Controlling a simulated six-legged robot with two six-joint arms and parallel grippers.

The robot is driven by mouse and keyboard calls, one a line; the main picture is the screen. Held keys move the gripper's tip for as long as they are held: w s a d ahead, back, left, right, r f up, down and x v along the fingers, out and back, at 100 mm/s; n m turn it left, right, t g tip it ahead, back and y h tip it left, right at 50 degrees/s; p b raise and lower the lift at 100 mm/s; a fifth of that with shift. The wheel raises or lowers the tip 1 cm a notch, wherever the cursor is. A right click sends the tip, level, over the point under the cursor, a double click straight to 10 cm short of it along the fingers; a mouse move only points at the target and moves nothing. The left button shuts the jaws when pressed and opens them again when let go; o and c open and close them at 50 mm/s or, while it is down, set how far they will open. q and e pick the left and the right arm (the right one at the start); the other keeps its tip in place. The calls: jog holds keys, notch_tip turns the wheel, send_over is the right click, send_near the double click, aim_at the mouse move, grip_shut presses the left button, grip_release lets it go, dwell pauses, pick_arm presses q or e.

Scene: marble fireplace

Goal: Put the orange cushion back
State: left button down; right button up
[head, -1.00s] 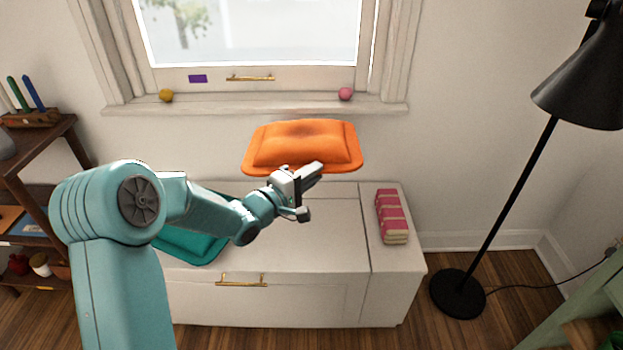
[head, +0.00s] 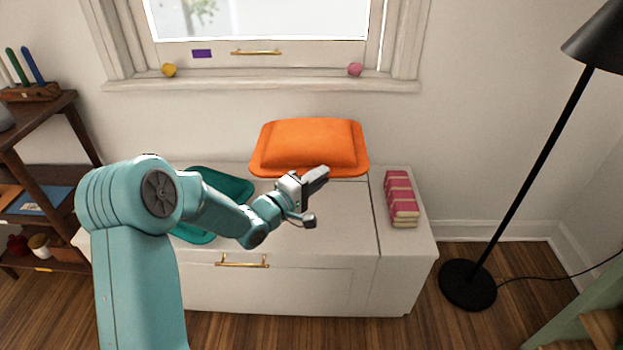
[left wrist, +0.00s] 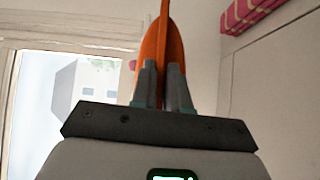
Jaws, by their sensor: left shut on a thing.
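The orange cushion (head: 310,143) is above the back of the white bench (head: 310,285), under the window. My left gripper (head: 318,178) is at the cushion's front edge. In the left wrist view the left gripper's fingers (left wrist: 162,88) are shut on the orange cushion (left wrist: 165,45), which is seen edge-on. The head view does not show clearly whether the cushion touches the bench top. My right gripper is in neither view.
A teal cushion (head: 222,185) lies on the bench's left part, partly behind my arm. A pink striped stack (head: 401,200) lies at the bench's right end. A black floor lamp (head: 530,165) stands right. A dark shelf (head: 40,180) stands left.

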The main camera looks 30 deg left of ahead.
pick_arm(q)
jog(key=shift+m, duration=0.4)
notch_tip(320, 180, down, 19)
jog(key=b, duration=0.6)
jog(key=shift+r, duration=0.2)
notch_tip(320, 180, down, 5)
jog(key=shift+f+b, duration=0.1)
jog(key=shift+b, duration=0.75)
jog(key=shift+r, duration=0.2)
jog(key=shift+f, duration=0.15)
jog(key=c, duration=1.5)
grip_release()
jog(key=shift+f, duration=0.1)
jog(key=o, duration=0.4)
